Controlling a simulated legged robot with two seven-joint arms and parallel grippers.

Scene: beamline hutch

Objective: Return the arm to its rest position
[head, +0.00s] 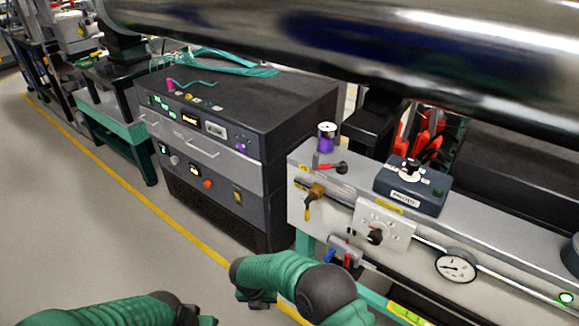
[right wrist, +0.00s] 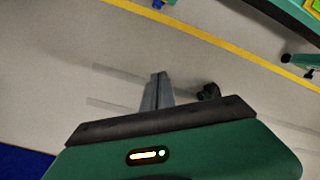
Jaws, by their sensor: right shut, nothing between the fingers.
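My right arm, with a green ribbed sleeve and a black joint, comes in at the bottom middle of the head view. Its gripper (head: 260,300) is small, dark and partly hidden, over the grey floor in front of the bench. In the right wrist view the fingers of this gripper (right wrist: 158,78) are together, with nothing between them and only floor beyond. My left arm lies along the bottom left of the head view. Its dark end (head: 200,317) is cut by the lower edge, so its jaws cannot be made out.
A dark electronics rack (head: 250,105) stands behind the arms. Right of it is a bench panel with a valve, a pressure gauge (head: 456,266), a dark control box (head: 412,188) and a purple can (head: 326,138). A large shiny pipe (head: 400,50) crosses above. Floor at left is clear.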

